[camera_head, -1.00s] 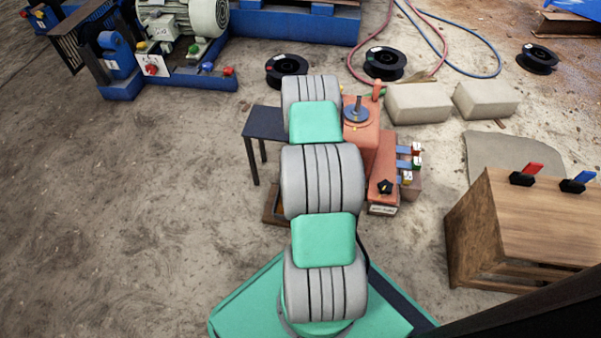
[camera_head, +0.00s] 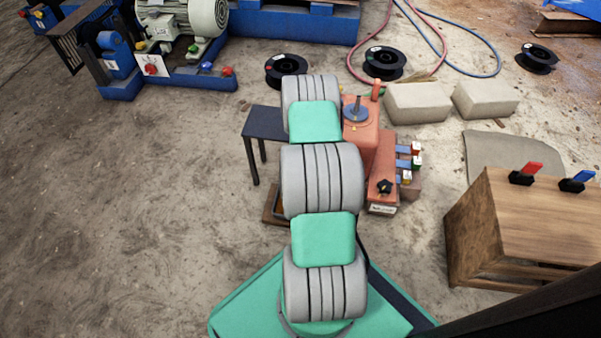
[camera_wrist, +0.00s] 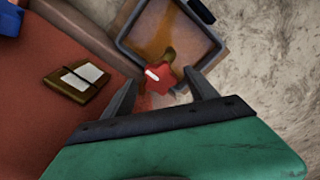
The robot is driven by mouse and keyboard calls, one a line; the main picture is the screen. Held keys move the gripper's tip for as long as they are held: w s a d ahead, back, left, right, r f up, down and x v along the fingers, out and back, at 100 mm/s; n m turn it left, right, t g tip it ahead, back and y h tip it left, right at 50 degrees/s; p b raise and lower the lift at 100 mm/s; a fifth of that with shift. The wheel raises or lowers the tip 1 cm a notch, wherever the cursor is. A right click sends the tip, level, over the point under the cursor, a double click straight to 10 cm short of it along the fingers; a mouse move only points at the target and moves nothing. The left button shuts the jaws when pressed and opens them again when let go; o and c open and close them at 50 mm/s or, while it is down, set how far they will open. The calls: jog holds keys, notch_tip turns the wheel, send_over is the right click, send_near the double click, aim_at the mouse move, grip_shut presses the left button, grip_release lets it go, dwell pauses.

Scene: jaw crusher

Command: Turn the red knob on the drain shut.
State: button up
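The red knob (camera_wrist: 160,77), star-shaped with a pale bar on it, shows in the wrist view at the edge of a grey tray (camera_wrist: 130,45) holding brown liquid. My gripper (camera_wrist: 159,88) is open, with one dark finger on each side of the knob. A gap shows between the knob and each finger; I cannot tell how far the fingertips are above it. In the head view my arm hides the knob and my gripper. The red machine (camera_head: 384,175) stands just right of my arm there.
A dark small table (camera_head: 265,122) stands left of my arm. A wooden box (camera_head: 515,225) with red and blue levers is at the right. Black spools (camera_head: 384,63) and pale blocks (camera_head: 418,103) lie behind. The floor at left is clear. A small book-like object (camera_wrist: 77,80) lies on the red surface.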

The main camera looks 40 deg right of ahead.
notch_tip(320, 180, up, 8)
jog(key=p, duration=0.3)
jog(key=shift+f, duration=0.1)
jog(key=shift+p, duration=0.3)
jog(key=w+a+r+p, duration=0.1)
jog(key=a+r+p, duration=0.45)
jog(key=r, duration=0.85)
jog(key=w+a+r+t+p, duration=0.1)
jog(key=a+r+p, duration=0.5)
jog(key=r, duration=0.7)
jog(key=w+a+r+p, duration=0.1)
jog(key=a+r+p, duration=0.45)
jog(key=r, duration=0.85)
jog(key=s+a+r+p, duration=0.4)
jog(key=r+p, duration=0.2)
jog(key=r, duration=0.3)
jog(key=s+a+r+t+p, duration=0.1)
jog(key=s+a+r+p, duration=0.4)
jog(key=r, duration=0.4)
jog(key=s+a+r+t+p, duration=0.1)
jog(key=s+a+r+p, duration=0.3)
jog(key=r+p, duration=0.4)
jog(key=shift+s+a+r, duration=0.25)
jog(key=shift+a+r, duration=0.45)
jog(key=shift+r, duration=0.1)
